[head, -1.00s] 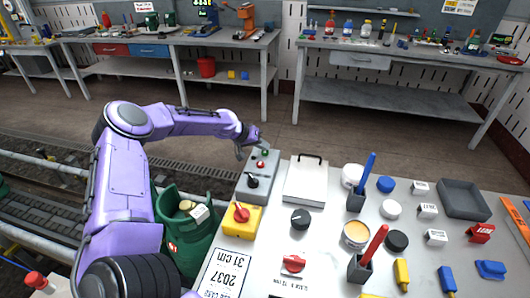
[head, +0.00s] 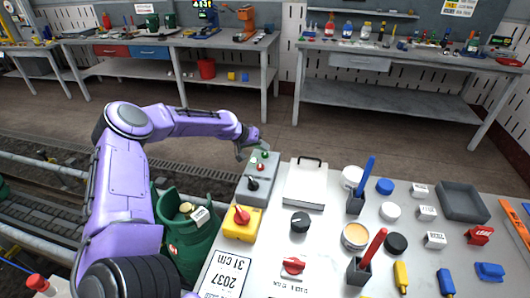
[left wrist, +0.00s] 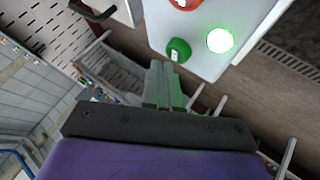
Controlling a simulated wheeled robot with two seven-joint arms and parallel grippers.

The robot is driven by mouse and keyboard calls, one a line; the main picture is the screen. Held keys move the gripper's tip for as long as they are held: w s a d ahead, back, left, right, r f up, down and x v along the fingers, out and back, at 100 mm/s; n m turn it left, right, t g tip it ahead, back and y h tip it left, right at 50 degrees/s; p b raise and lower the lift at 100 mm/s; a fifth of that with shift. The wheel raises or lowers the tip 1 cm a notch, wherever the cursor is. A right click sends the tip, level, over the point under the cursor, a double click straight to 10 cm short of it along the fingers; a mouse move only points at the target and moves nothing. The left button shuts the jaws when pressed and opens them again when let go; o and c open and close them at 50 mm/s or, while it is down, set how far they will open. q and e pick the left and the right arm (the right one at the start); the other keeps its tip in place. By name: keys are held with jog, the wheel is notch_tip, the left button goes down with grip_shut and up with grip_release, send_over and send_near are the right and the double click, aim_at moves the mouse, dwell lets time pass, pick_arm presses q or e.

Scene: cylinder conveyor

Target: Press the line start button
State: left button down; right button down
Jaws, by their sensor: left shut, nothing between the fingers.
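The grey control box (head: 258,190) stands at the left edge of the bench, with a green button (head: 264,154) at its far end, a red control behind a black lever (head: 252,184). In the left wrist view the green button (left wrist: 178,50) is beside a brightly lit green-white lamp (left wrist: 220,40), with a red control (left wrist: 185,3) at the top edge. My left gripper (head: 246,146) is shut and empty at the far end of the box. In the wrist view its fingertips (left wrist: 164,68) are very close to the green button; I cannot tell whether they touch. My right gripper is out of view.
A yellow box with a red knob (head: 241,220) sits nearer on the bench. A white flat case (head: 305,186) lies right of the control box. A green canister (head: 190,240) stands left of the bench. Cups and small blocks fill the right side.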

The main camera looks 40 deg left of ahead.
aim_at(262, 154)
pick_arm(q)
jog(key=shift+r, duration=0.25)
notch_tip(262, 154, up, 5)
jog(key=p, duration=0.4)
jog(key=shift+r+p, duration=0.1)
jog(key=shift+p, duration=0.25)
jog(key=shift+s, duration=0.1)
dwell(0.5)
